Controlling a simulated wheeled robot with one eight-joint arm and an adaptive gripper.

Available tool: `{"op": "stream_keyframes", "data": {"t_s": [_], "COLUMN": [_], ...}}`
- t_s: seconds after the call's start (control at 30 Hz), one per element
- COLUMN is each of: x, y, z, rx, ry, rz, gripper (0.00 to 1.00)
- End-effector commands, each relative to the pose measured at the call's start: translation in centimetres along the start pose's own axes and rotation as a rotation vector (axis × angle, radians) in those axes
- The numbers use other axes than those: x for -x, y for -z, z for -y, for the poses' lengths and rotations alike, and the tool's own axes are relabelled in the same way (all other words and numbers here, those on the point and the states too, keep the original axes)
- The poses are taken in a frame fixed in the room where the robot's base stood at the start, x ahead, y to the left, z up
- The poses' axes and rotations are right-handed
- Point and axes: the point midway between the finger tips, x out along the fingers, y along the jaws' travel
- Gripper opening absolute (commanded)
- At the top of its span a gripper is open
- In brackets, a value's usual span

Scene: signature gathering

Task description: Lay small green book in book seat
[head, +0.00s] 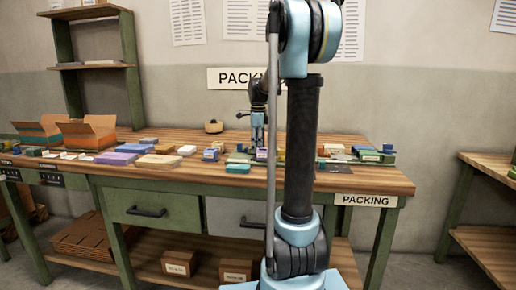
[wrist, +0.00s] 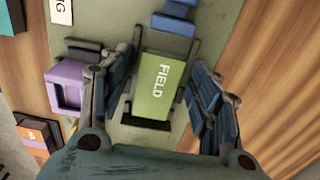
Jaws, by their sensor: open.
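The small green book (wrist: 160,88), marked FIELD, lies face up between the two fingers of my gripper (wrist: 158,70) in the wrist view. My gripper is open, with a gap on both sides of the book. A dark frame (wrist: 146,122) shows at the book's near end and along its sides, like a seat around it; how deep the book sits in it I cannot tell. In the head view my gripper (head: 257,124) points down over the back middle of the table. The book is not clearly visible there.
In the wrist view a purple holder (wrist: 67,88) stands left of the book on a green board (wrist: 100,18), and a blue piece (wrist: 173,22) lies beyond it. Open cardboard boxes (head: 88,133) stand at the left of the wooden table (head: 190,178). Several small items line the tabletop.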

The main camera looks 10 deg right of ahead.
Motion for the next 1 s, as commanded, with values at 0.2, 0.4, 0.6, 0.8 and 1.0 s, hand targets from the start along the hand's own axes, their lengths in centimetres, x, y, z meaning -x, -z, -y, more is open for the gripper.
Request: {"op": "stream_keyframes", "data": {"t_s": [0.2, 0.4, 0.6, 0.8, 1.0], "x": [1.0, 4.2, 7.9, 11.1, 12.8], "y": [0.0, 0.0, 0.0, 0.1, 0.1], "z": [0.0, 0.0, 0.0, 0.0, 0.0], "rx": [0.0, 0.0, 0.0, -0.001, -0.001], "ry": [0.0, 0.0, 0.0, 0.0, 0.0], "rz": [0.0, 0.0, 0.0, 0.0, 0.0], "gripper": [0.57, 0.57, 0.57, 0.57, 0.57]}}
